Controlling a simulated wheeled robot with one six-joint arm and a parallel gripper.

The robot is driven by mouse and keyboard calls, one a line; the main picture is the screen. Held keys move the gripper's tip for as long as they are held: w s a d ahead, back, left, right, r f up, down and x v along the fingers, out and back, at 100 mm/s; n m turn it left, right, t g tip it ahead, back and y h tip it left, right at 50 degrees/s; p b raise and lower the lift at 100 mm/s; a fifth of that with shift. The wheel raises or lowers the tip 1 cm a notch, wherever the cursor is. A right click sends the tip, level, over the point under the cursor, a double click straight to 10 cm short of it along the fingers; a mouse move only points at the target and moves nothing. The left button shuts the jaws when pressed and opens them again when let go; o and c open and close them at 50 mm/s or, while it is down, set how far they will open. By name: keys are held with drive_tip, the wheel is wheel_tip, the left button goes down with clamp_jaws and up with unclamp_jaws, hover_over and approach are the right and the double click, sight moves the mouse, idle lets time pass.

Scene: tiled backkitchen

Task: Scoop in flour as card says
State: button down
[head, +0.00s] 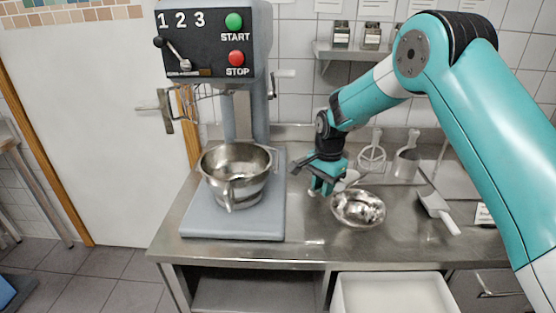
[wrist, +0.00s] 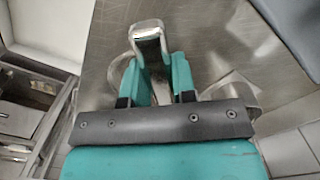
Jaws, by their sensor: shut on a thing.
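My gripper (head: 322,190) is above the counter, just left of a shiny metal bowl (head: 358,209). Its teal fingers, also in the wrist view (wrist: 152,82), are shut on a metal handle (wrist: 149,38), which looks like a scoop's. The far part of that tool is mostly hidden; a pale metal shape (head: 347,180) shows beside the fingers. Light patches lie inside the small bowl, but I cannot tell whether they are flour or reflections. A white tub (head: 395,297) with pale contents stands low in front of the counter. A small card (head: 484,214) is at the right, unreadable.
A mixer (head: 208,40) with START and STOP buttons stands at left, its large steel bowl (head: 237,172) on a grey base. The front counter strip is clear.

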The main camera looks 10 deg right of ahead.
drive_tip(key=w+a+r+m+p, duration=0.2)
drive_tip(key=w+a+m+p, duration=0.3)
drive_tip(key=a+m, duration=0.4)
drive_tip(key=s+d+r+t+y, duration=0.1)
drive_tip(key=d+r+y, duration=0.2)
drive_tip(key=d+y, duration=0.3)
drive_tip(key=s+d+r+t+y+p, duration=0.1)
drive_tip(key=d+y, duration=0.5)
drive_tip(key=d, duration=0.6)
drive_tip(key=shift+s+d+r+t+p, duration=0.3)
drive_tip(key=shift+d+r+t, duration=0.15)
drive_tip(key=shift+r, duration=0.65)
drive_tip(key=shift+r, duration=0.1)
idle(1.1)
drive_tip(key=s+a+r+g+h+p, duration=0.1)
drive_tip(key=s+r+h+p, duration=0.5)
drive_tip(key=h, duration=0.6)
drive_tip(key=shift+a+r+n+g, duration=0.15)
drive_tip(key=shift+r+n+g, duration=0.2)
drive_tip(key=shift+g, duration=0.4)
